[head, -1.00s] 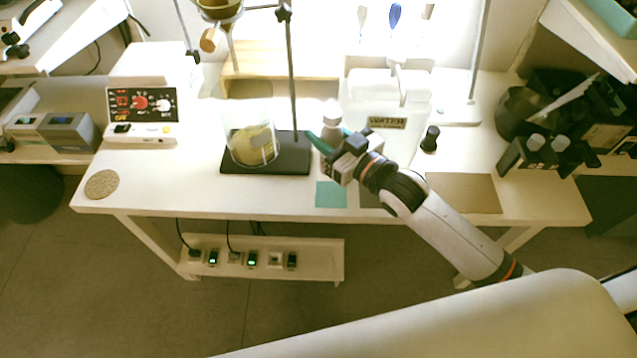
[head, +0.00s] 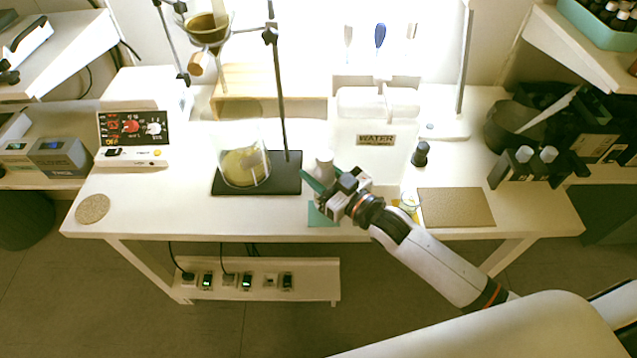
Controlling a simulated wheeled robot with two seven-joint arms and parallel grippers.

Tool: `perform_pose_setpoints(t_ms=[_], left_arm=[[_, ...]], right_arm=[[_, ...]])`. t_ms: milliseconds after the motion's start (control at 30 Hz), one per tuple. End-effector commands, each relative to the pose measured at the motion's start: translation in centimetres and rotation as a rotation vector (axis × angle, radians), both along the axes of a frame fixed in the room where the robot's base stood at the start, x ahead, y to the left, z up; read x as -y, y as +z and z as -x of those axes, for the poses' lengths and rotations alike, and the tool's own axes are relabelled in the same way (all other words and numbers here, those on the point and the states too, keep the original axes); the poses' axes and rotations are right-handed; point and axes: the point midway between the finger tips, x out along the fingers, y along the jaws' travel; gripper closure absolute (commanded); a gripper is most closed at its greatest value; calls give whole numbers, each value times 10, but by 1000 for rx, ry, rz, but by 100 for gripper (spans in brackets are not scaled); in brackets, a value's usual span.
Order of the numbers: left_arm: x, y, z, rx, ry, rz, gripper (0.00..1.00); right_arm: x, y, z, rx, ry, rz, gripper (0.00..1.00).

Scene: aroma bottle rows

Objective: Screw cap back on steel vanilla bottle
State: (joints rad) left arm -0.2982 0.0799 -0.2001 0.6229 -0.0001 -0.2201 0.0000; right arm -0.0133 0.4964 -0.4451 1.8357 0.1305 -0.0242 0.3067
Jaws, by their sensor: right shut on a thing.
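My right gripper (head: 318,184) comes in from the lower right and is shut on a pale, steel-looking bottle (head: 324,164). The bottle's narrow upper part shows above the green fingertips; its lower part is hidden behind the gripper. It is held roughly upright just behind a small teal mat (head: 321,217); I cannot tell whether it touches the table. A small dark cap-like piece (head: 421,154) stands on the table to the right, apart from the gripper. I cannot read a vanilla label. My left gripper is not in view.
A beaker (head: 243,164) of yellowish liquid stands on the dark stand base (head: 289,181), close left of the gripper. A water container (head: 374,158) is behind.

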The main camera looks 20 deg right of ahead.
Motion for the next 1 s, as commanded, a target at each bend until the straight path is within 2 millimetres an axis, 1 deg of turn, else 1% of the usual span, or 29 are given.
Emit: perform_pose_setpoints(t_ms=[67,133,300,400,667,800,833,933,967,1000], left_arm=[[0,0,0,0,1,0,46],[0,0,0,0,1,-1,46],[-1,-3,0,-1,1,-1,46],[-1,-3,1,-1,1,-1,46],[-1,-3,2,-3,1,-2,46],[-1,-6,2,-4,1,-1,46],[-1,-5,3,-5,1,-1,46],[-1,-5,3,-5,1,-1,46],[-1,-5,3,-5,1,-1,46],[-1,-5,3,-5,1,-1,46]], right_arm=[[0,1,0,2,0,-1,100],[0,-3,0,0,0,-1,100],[0,-28,0,-3,0,-1,100],[0,-36,0,-1,0,-2,100],[0,-37,0,0,1,-1,100],[0,-41,0,0,0,-1,100],[0,-40,0,0,0,-1,59],[0,-40,0,0,0,-1,42],[0,-40,0,0,0,-1,40],[0,-40,0,0,0,-1,40]])
